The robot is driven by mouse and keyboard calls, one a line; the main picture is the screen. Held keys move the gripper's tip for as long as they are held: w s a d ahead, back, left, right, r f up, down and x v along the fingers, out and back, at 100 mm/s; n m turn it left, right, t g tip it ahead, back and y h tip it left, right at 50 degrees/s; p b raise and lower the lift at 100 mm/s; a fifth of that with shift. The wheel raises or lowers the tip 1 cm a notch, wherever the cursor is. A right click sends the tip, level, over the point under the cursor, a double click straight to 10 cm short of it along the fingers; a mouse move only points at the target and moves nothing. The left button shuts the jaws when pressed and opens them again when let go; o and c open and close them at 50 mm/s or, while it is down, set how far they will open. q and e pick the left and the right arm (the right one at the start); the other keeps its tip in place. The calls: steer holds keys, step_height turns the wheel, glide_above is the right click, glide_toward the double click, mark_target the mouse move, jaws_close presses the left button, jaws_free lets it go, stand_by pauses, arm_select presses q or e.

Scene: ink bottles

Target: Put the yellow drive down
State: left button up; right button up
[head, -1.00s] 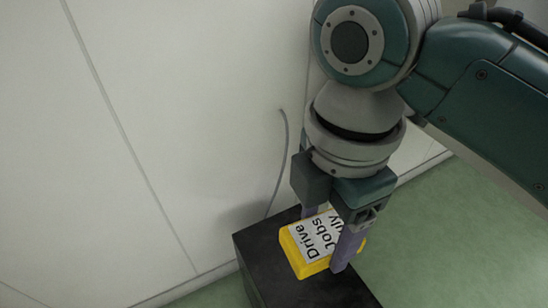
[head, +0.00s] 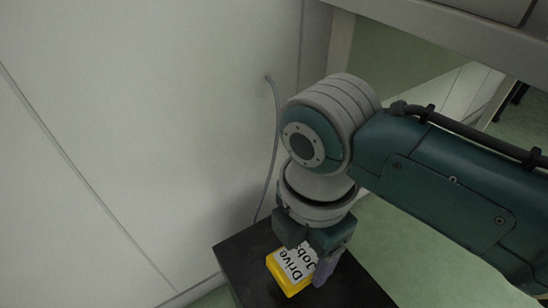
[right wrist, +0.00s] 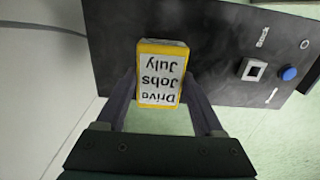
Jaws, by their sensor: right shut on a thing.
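The yellow drive (head: 289,276) has a white label reading "Drive Jobs" in the head view. In the right wrist view the drive (right wrist: 161,48) shows its full label, "Drive Jobs July". My right gripper (head: 304,268) points down with its fingers on both sides of the drive, shut on it. In the right wrist view the gripper (right wrist: 160,92) has one finger along each side. The drive is over the black box (head: 236,258); I cannot tell whether it touches the top. My left gripper is not in view.
The black box top (right wrist: 215,30) carries a white square switch (right wrist: 254,70) and a blue button (right wrist: 288,73). A pale wall (head: 130,130) with a grey cable (head: 273,130) stands close on the left. Green floor lies right of the box.

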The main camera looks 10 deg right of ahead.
mark_target(301, 268)
step_height(301, 268, down, 5)
steer(key=b, duration=0.3)
steer(key=shift+r, duration=0.1)
steer(key=shift+w, duration=0.1)
steer(key=o, duration=1.5)
step_height(301, 268, up, 12)
steer(key=p, duration=0.8)
steer(key=shift+s+a, duration=0.15)
steer(key=shift+s, duration=0.1)
steer(key=s+d+r+m+t, duration=0.3)
steer(key=s+d+r+m, duration=0.3)
steer(key=m, duration=1.4)
steer(key=s+d, duration=0.3)
steer(key=s, duration=0.2)
steer(key=shift+s+d+t, duration=0.3)
steer(key=shift+s+d, duration=0.05)
